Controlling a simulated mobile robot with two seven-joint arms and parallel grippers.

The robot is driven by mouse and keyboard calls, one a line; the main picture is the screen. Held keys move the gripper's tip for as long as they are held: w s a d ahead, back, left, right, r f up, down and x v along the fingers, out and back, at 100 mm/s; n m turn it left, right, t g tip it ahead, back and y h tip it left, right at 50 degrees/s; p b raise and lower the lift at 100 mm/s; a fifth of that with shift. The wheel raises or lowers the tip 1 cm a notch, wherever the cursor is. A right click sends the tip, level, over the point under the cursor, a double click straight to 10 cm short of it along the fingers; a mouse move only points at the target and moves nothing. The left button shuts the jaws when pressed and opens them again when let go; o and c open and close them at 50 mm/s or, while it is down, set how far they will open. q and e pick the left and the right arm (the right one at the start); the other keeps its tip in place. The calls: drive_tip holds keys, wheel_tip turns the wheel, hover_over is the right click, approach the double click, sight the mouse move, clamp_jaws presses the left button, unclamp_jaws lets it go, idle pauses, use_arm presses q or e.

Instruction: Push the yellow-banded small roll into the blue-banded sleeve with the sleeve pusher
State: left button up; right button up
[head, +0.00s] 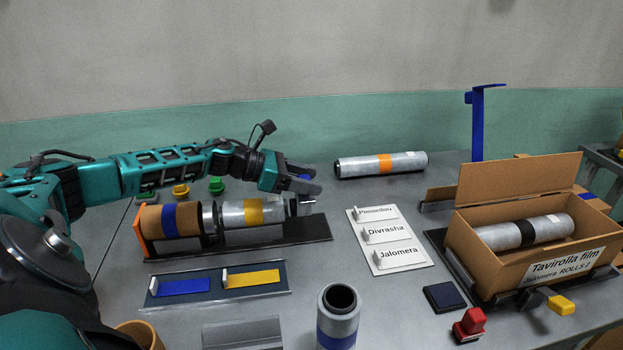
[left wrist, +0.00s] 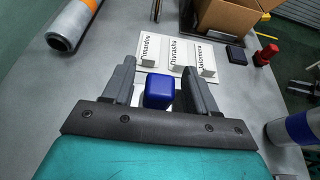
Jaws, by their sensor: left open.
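The yellow-banded small roll (head: 233,214) lies on the dark base of the winder stand. The brown cardboard sleeve with a blue band (head: 151,222) lies in line to its left, against an orange end plate. A short grey cylindrical piece shows between them. The sleeve pusher (head: 305,207) stands at the roll's right end. Its blue knob (head: 305,177) also shows in the left wrist view (left wrist: 159,92). My left gripper (head: 316,180) is open, with a finger on either side of the knob, and not visibly closed on it. My right gripper is not in view.
An orange-banded roll (head: 350,167) lies behind. A white label board (head: 390,254), an open cardboard box (head: 478,258) holding a black-banded roll, a red stamp (head: 470,323) and a dark pad (head: 444,298) are to the right. A blue-banded roll (head: 339,312) stands upright in front.

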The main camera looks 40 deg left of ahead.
use_arm(q)
drive_tip(key=shift+w+d+f, duration=0.25)
drive_tip(key=shift+w+d, duration=0.15)
drive_tip(key=shift+w, duration=0.1)
clamp_jaws()
idle(0.3)
